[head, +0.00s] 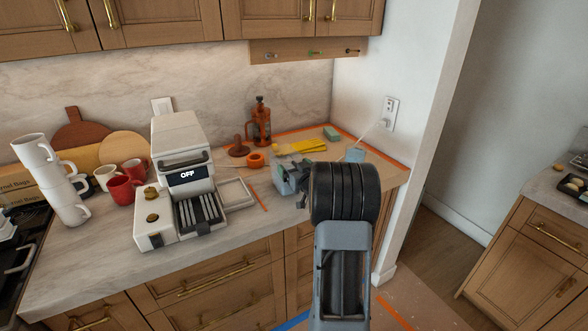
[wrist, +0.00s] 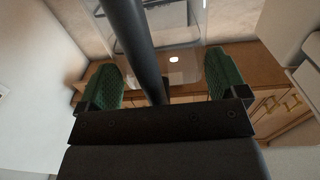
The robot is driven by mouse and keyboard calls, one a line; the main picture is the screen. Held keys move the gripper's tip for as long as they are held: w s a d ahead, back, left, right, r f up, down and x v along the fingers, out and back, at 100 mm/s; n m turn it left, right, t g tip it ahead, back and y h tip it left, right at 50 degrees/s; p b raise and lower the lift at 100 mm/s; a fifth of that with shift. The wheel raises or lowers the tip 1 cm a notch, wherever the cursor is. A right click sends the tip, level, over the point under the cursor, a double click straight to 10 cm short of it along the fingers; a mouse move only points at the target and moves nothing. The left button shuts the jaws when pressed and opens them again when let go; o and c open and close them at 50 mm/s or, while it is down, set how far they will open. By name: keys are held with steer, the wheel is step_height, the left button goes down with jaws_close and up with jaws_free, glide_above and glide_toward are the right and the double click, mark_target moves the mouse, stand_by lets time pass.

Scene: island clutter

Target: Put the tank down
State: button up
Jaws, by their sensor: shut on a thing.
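My gripper (head: 301,181) reaches over the counter's front right part. The tank (head: 283,182), a clear bluish box, is at its end, and my arm and gripper partly hide it. In the wrist view, the see-through tank (wrist: 187,70) lies between the two green finger pads of my gripper (wrist: 165,80), which is shut on it. A dark bar crosses in front of the tank there. I cannot tell whether its underside touches the counter (head: 256,222).
A white coffee machine (head: 180,138) showing "OFF" stands left of the tank, with a pale shallow tray (head: 236,193) between. Behind are an orange French press (head: 261,122) and yellow items (head: 300,146). Red mugs (head: 123,188) and stacked white cups (head: 60,185) stand left. The right wall bounds the counter.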

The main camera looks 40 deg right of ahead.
steer(key=shift+f+b, duration=0.6)
steer(key=shift+b, duration=0.1)
stand_by(1.0)
steer(key=o, duration=1.4)
steer(key=shift+f, duration=0.15)
steer(key=s+a+b, duration=0.2)
steer(key=s, duration=1.1)
steer(key=shift+s+a, duration=0.15)
steer(key=shift+s, duration=0.15)
